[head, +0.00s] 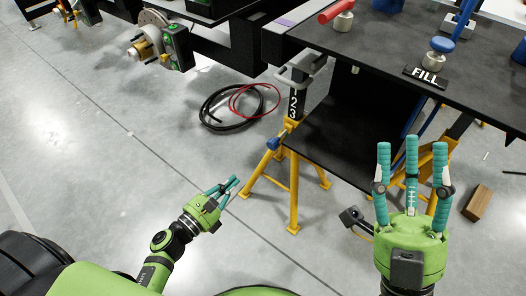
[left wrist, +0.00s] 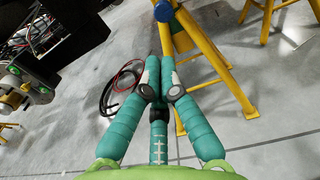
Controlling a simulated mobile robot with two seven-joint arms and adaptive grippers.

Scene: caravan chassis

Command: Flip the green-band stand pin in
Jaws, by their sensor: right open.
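A yellow stand (head: 292,190) with a grey clamp head and the numbers 1, 2, 3 on its post stands under the dark chassis. A pin with a blue knob (head: 273,143) sticks out at its left side; the knob also shows in the left wrist view (left wrist: 163,11). My right gripper (head: 411,145) is open and empty, at front right.
The dark chassis (head: 400,60) with a FILL plate (head: 427,76) overhangs the stand. A black and red cable coil (head: 235,107) lies on the floor behind left. A wood block (head: 477,204) lies at right. The grey floor around my left gripper is clear.

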